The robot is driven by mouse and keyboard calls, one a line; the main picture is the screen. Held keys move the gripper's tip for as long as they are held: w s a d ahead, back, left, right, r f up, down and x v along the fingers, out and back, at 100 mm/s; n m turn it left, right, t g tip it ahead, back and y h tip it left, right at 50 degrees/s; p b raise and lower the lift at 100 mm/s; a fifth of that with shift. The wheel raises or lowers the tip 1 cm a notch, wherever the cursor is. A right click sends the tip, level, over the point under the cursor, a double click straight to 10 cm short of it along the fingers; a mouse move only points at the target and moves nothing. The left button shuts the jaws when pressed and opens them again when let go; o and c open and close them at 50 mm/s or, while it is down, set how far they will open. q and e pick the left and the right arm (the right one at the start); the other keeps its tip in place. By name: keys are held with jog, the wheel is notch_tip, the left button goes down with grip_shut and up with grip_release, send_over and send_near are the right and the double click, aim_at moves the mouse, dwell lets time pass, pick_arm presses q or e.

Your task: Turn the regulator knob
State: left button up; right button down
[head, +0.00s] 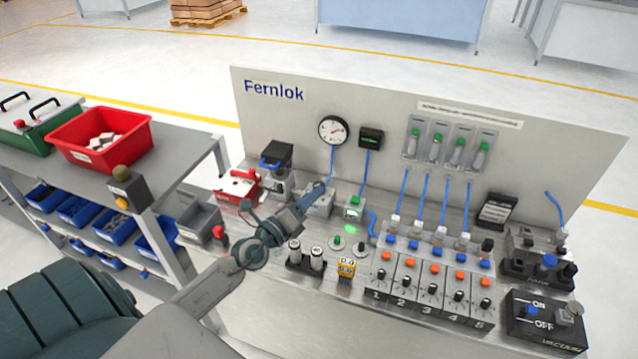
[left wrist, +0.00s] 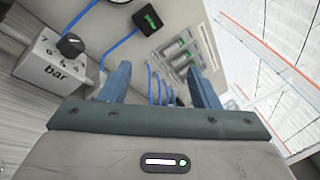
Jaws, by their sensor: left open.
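The regulator is a light grey block (head: 320,205) on the bench, below the round gauge and partly hidden by my left gripper in the head view. In the left wrist view, its black knob (left wrist: 71,45) stands on the block marked with numbers and "bar" (left wrist: 45,68). My left gripper (head: 312,200) reaches in beside the block. In the left wrist view, its two blue fingers (left wrist: 160,88) are apart with nothing held between them. The knob is outside the fingers, to the left of the left one; I see no contact. My right gripper is not in view.
The upright panel carries a round gauge (head: 333,130), a black display (head: 371,139) and blue hoses. A red box (head: 237,187) stands left of the gripper. Black-and-white cylinders (head: 306,258) and numbered switch modules (head: 433,280) crowd the bench to the front and right.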

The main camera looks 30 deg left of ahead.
pick_arm(q)
notch_tip(320, 180, down, 3)
jog(key=w+a+m+g+h, duration=0.1)
jog(key=w+m+g, duration=0.2)
jog(key=m, duration=0.3)
jog(key=m+g+y, duration=0.2)
jog(key=m+g, duration=0.1)
jog(key=m, duration=0.1)
send_near(316, 186)
jog(key=p+x, duration=0.1)
jog(key=x, duration=0.8)
jog(key=shift+w+d, duration=0.15)
jog(key=shift+w, duration=0.15)
jog(key=shift+w+f, duration=0.35)
jog(key=shift+w, duration=0.25)
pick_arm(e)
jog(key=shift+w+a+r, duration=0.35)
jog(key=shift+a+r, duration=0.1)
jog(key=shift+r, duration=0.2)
